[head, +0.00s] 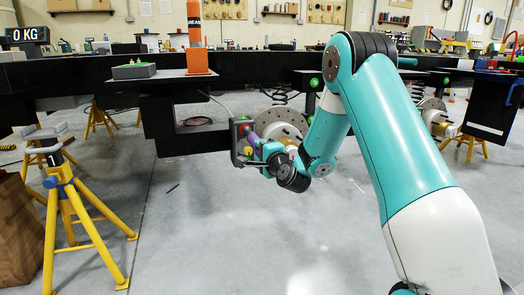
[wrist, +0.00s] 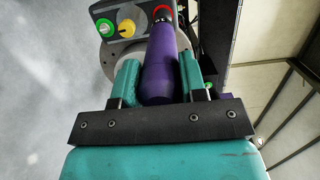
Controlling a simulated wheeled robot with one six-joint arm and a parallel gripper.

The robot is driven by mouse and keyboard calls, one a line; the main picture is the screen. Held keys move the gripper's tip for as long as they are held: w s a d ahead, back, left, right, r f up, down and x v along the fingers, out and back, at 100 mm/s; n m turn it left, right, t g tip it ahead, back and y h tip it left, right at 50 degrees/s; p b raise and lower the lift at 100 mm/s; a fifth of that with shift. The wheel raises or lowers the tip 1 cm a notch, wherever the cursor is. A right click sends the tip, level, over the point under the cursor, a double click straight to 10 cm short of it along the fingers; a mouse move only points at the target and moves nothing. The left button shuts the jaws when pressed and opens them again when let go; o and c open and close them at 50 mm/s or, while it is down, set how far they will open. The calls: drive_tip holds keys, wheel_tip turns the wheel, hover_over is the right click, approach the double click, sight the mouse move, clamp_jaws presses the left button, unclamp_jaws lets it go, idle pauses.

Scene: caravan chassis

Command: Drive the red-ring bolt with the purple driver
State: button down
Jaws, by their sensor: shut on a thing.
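My gripper (wrist: 158,75) is shut on the purple driver (wrist: 165,70), with one teal finger on each side of its handle. The driver points away from the wrist. Its dark tip end is at the red-ring bolt (wrist: 161,11) at the top of the wrist view; whether it is seated cannot be told, as the driver covers most of the bolt. A green-ringed bolt (wrist: 105,28) and a yellow-ringed bolt (wrist: 127,28) sit to the left on the same grey plate. In the head view my gripper (head: 256,150) is beside the small bolt panel (head: 241,126) under the chassis.
The black chassis beam (head: 230,72) runs across above my gripper. A brake disc (head: 280,126) is just behind it. A yellow stand (head: 75,215) is at the left, by a wooden block (head: 18,230). The grey floor in the middle is largely clear.

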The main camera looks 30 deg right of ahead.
drive_tip(key=shift+w+d+r, duration=0.15)
drive_tip(key=shift+w+r, duration=0.05)
drive_tip(key=shift+w, duration=0.15)
idle(2.6)
